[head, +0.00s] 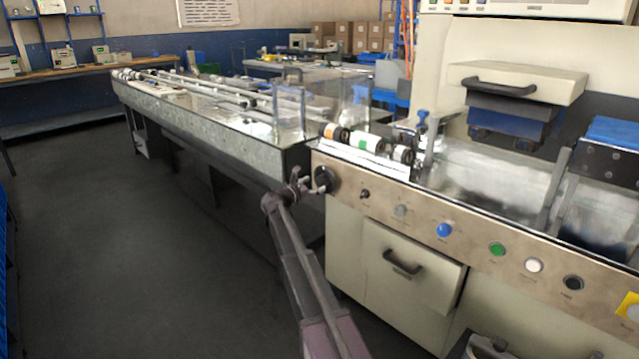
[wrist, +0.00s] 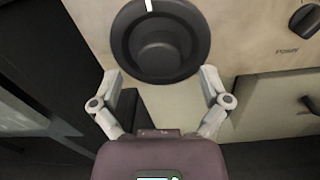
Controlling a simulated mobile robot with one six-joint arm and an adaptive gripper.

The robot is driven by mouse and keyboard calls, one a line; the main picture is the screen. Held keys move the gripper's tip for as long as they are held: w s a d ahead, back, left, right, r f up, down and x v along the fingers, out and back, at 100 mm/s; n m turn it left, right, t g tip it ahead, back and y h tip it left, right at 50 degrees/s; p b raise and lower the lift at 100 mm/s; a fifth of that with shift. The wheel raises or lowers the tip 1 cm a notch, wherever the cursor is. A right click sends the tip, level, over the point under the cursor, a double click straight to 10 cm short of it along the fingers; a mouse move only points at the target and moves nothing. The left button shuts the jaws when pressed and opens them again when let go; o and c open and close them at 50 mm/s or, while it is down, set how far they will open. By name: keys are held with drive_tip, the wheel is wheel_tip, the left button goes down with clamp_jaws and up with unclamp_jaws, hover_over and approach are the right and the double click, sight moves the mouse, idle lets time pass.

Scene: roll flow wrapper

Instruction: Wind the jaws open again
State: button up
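A round black knob (head: 323,180) with a white mark sits at the left end of the machine's front panel. It fills the top middle of the wrist view (wrist: 160,42), with its white mark near the top. My gripper (head: 308,184) is close in front of it at its left side. In the wrist view my gripper (wrist: 160,74) is open, one fingertip low on each side of the knob, with gaps showing and nothing held. I cannot tell which part of the machine is the jaws or how far apart they stand.
A smaller black power knob (wrist: 304,20) is to the right on the panel. Blue (head: 444,230), green (head: 497,249) and white (head: 533,265) buttons follow along it. A cream drawer front (head: 410,275) is below. A long metal conveyor (head: 215,122) stands left; the floor left is clear.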

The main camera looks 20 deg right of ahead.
drive_tip(key=v, duration=0.8)
drive_tip(key=shift+a, duration=0.25)
drive_tip(key=shift+s, duration=0.1)
drive_tip(key=s+a+f+m+g+y, duration=0.2)
drive_tip(key=s+f+m+y, duration=0.2)
drive_tip(key=s+f+m, duration=0.45)
drive_tip(key=s+a+f+m+g+y, duration=0.25)
drive_tip(key=s+f+y, duration=0.2)
drive_tip(key=s, duration=0.65)
drive_tip(key=s+a+f+m+g+y, duration=0.1)
drive_tip(key=s+a+f+m+y, duration=0.35)
drive_tip(key=s, duration=0.45)
drive_tip(key=s+a+f+m+g+y, duration=0.1)
drive_tip(key=s+a+m+y, duration=0.2)
drive_tip(key=s+a+m, duration=0.35)
wheel_tip(320, 180, up, 37)
drive_tip(key=s+a+n+p, duration=0.1)
drive_tip(key=s+a+p, duration=0.1)
drive_tip(key=p, duration=3.5)
drive_tip(key=shift+s+y, duration=0.2)
drive_tip(key=shift+y, duration=0.1)
drive_tip(key=shift+r, duration=0.1)
